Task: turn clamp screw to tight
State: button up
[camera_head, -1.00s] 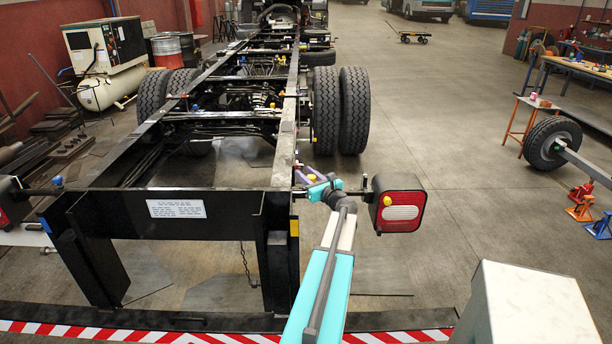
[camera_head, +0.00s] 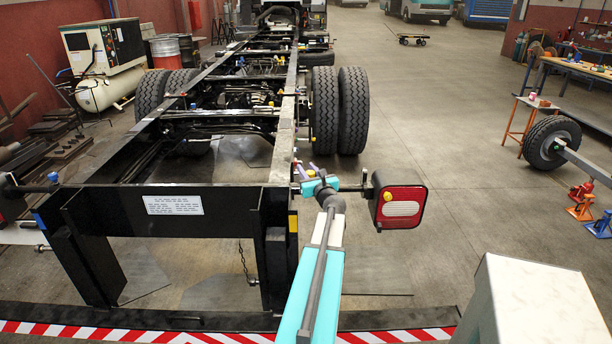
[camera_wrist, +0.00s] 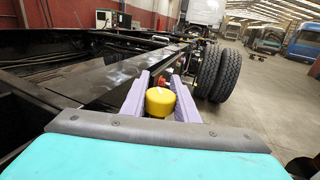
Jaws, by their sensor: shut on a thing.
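My gripper (camera_head: 308,171) is at the rear right corner of the black chassis frame (camera_head: 283,150), beside the right tail lamp. In the wrist view its two purple fingers (camera_wrist: 160,98) stand on either side of a yellow round knob (camera_wrist: 160,103), which I take to be the clamp screw. The fingers are shut on this knob. A small red part (camera_wrist: 165,82) shows just beyond it. In the head view the knob is mostly hidden by the gripper and is too small to make out.
The red and white tail lamp (camera_head: 399,206) stands on a bracket close right of my wrist. The black rear crossmember (camera_head: 110,222) with a white label lies to the left. Dual wheels (camera_head: 352,110) are farther ahead.

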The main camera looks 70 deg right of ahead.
aim_at(311, 176)
jog(key=m+g+h+b, duration=0.1)
jog(key=b, duration=0.1)
jog(key=m+g+b, duration=0.1)
jog(key=b, duration=0.1)
jog(key=s+m+g+h+b, duration=0.1)
jog(key=g, duration=0.1)
jog(key=shift+d+f+h+b, duration=0.1)
jog(key=shift+d+h+b, duration=0.2)
jog(key=shift+b, duration=0.1)
jog(key=shift+s+m+g+b, duration=0.15)
jog(key=shift+m+g+b, duration=0.25)
jog(key=shift+g, duration=0.2)
jog(key=o, duration=1.1)
jog(key=shift+c, duration=0.2)
jog(key=v, duration=0.7)
jog(key=shift+a, duration=0.25)
